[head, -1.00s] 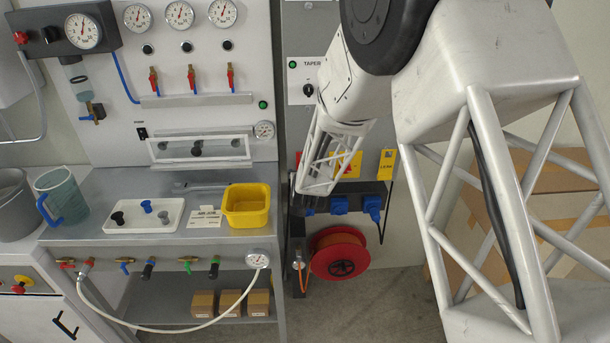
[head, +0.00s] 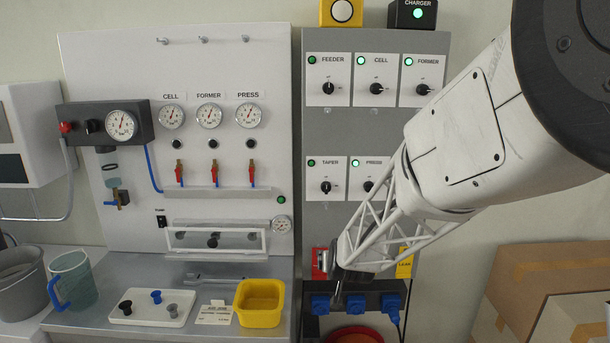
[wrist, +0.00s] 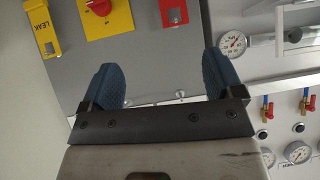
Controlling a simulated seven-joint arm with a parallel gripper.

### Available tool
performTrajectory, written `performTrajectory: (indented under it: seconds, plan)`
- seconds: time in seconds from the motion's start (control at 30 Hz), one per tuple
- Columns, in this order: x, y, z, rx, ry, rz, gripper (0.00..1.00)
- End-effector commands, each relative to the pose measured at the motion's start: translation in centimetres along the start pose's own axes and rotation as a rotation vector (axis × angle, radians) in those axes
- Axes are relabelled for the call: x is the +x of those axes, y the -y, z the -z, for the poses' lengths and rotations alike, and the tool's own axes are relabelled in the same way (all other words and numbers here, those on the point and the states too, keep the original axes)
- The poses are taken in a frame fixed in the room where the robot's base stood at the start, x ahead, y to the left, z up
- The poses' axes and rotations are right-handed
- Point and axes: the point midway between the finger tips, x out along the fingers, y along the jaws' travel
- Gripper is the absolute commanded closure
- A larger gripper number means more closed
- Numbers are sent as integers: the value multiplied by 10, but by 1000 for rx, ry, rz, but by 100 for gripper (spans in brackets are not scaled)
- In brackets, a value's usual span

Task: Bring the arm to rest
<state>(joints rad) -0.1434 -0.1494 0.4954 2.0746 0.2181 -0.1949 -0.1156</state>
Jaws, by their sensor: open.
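My gripper (wrist: 160,85) is open and empty in the wrist view, its two blue fingers apart with the grey cabinet face behind them. In the head view my gripper (head: 337,285) hangs at the end of my pale lattice arm, in front of the lower part of the grey cabinet (head: 320,225). Its fingers are small and dark there. It is just above the blue plugs (head: 355,303); I cannot tell whether it touches anything. Parts of the red and yellow tags behind it are hidden.
Left of my gripper is a bench with a yellow bin (head: 260,318), a white tray (head: 152,308) of plugs and a blue-handled jug (head: 72,280). Above it is a gauge panel (head: 85,70) with red-handled valves. Cardboard boxes (head: 550,262) stand at the right.

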Motion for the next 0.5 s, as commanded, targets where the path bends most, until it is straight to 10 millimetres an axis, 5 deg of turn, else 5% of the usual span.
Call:
performTrajectory:
  seconds: [0.5]
  plan:
    - [-175,-33,-28,5,284,8,14]
